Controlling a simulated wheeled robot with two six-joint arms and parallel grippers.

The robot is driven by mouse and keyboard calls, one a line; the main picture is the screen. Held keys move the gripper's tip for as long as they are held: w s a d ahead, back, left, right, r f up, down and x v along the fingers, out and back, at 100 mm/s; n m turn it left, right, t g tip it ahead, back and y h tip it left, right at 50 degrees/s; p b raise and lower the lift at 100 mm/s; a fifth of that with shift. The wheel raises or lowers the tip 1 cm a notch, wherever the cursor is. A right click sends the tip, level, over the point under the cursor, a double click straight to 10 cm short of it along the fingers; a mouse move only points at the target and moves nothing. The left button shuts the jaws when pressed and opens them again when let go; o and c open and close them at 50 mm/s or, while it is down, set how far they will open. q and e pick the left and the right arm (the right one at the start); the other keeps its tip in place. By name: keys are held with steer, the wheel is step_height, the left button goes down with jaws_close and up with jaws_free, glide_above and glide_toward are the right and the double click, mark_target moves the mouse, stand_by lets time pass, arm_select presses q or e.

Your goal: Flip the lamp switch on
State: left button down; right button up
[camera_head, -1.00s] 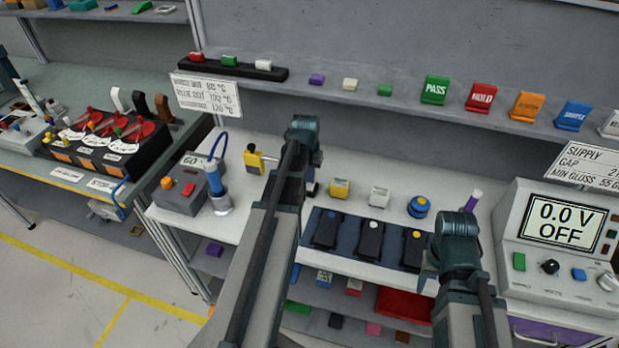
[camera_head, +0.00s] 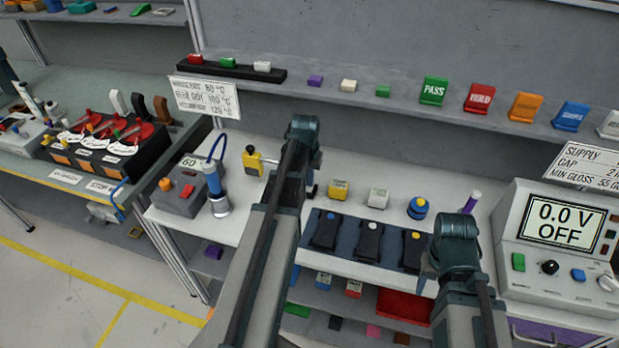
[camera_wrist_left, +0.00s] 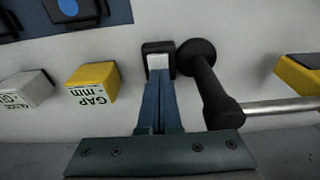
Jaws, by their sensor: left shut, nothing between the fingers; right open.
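In the left wrist view, a small switch with a black housing and a white rocker (camera_wrist_left: 158,62) sits on the pale bench top. My left gripper (camera_wrist_left: 159,78) is shut and empty, its blue fingertips right at the rocker's edge; I cannot tell whether they touch it. A black round-footed post (camera_wrist_left: 205,85) stands close beside the fingers, with a metal rod running off to the right. In the head view my left arm (camera_head: 300,135) hides most of this spot. My right arm (camera_head: 457,240) is over the bench's front right; its fingers are hidden.
A yellow GAP block (camera_wrist_left: 92,82) and a white block (camera_wrist_left: 25,90) lie left of the switch in the wrist view. The head view shows a blue panel with black rockers (camera_head: 370,240), a blue knob (camera_head: 418,207) and a power supply (camera_head: 560,240) reading 0.0 V OFF.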

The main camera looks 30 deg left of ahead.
arm_select(q)
steer(key=shift+s+d+f, duration=0.1)
steer(key=shift+s+d, duration=0.05)
steer(key=shift+s, duration=0.45)
steer(key=shift+w, duration=0.1)
steer(key=shift+r+p, duration=0.95)
steer(key=shift+p, duration=0.1)
step_height(320, 180, up, 12)
steer(key=s+p, duration=0.2)
steer(key=p, duration=0.9)
steer(key=shift+s+d+p, duration=0.3)
steer(key=shift+p, duration=0.1)
steer(key=shift+f, duration=0.1)
